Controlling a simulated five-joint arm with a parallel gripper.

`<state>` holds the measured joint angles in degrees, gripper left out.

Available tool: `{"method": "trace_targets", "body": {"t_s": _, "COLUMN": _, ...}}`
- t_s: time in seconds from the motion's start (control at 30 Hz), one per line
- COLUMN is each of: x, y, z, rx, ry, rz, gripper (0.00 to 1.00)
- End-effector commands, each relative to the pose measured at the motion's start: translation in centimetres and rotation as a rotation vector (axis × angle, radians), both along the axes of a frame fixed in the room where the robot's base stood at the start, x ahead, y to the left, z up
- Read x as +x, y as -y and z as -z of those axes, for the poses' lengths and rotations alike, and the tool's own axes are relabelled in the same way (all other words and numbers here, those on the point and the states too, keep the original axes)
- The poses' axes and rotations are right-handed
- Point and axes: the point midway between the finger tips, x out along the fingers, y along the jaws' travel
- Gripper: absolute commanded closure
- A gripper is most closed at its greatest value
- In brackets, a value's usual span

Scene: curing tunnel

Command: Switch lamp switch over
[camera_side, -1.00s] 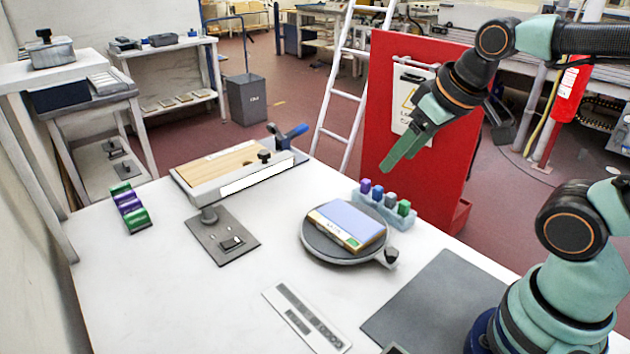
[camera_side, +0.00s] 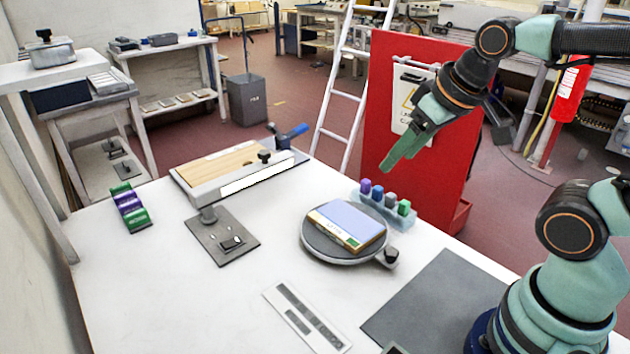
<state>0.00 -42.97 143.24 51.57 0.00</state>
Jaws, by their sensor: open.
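A dark grey plate (camera_side: 213,246) lies on the white table, left of the middle. A small black rocker (camera_side: 233,242) with a light edge sits on it and looks like the lamp switch; which way it is tipped is too small to tell. A lamp bar with a bright white strip (camera_side: 258,179) stands just behind the plate. My gripper (camera_side: 388,166) hangs in the air at the upper right, in front of the red panel, well away from the switch. Its green jaws are open and nothing shows between them.
A round turntable (camera_side: 318,244) carries a blue-topped block (camera_side: 346,224). Behind it stands a rack (camera_side: 402,222) of several coloured pieces. A green and purple holder (camera_side: 131,207) is at the left. A labelled strip (camera_side: 306,318) lies in front. The table between holder and plate is clear.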

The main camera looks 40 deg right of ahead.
Motion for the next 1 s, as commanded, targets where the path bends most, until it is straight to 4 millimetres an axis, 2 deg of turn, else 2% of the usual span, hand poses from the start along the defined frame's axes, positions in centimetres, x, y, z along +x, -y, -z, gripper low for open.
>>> {"method": "trace_targets", "body": {"t_s": 0.07, "x": 0.0, "y": 0.0, "z": 0.0, "rx": 0.0, "ry": 0.0, "rz": 0.0, "gripper": 0.34}}
{"method": "trace_targets", "body": {"t_s": 0.1, "x": 0.0, "y": 0.0, "z": 0.0, "rx": 0.0, "ry": 0.0, "rz": 0.0, "gripper": 0.49}}
{"method": "trace_targets", "body": {"t_s": 0.23, "x": 0.6, "y": -0.3, "z": -0.3, "rx": 0.004, "ry": -0.007, "rz": -0.003, "gripper": 0.99}}
{"method": "trace_targets", "body": {"t_s": 0.37, "x": 2.7, "y": -1.3, "z": -1.0, "rx": 0.016, "ry": -0.028, "rz": -0.01, "gripper": 1.0}}
{"method": "trace_targets", "body": {"t_s": 0.5, "x": 6.2, "y": -3.2, "z": -1.6, "rx": 0.035, "ry": -0.058, "rz": -0.018, "gripper": 1.0}}
{"method": "trace_targets", "body": {"t_s": 0.67, "x": 10.3, "y": -5.9, "z": -1.4, "rx": 0.054, "ry": -0.091, "rz": -0.024, "gripper": 1.0}}
{"method": "trace_targets", "body": {"t_s": 0.87, "x": 15.3, "y": -9.9, "z": 0.4, "rx": 0.072, "ry": -0.134, "rz": -0.032, "gripper": 1.0}}
{"method": "trace_targets", "body": {"t_s": 1.0, "x": 18.4, "y": -13.1, "z": 2.8, "rx": 0.082, "ry": -0.166, "rz": -0.036, "gripper": 1.0}}
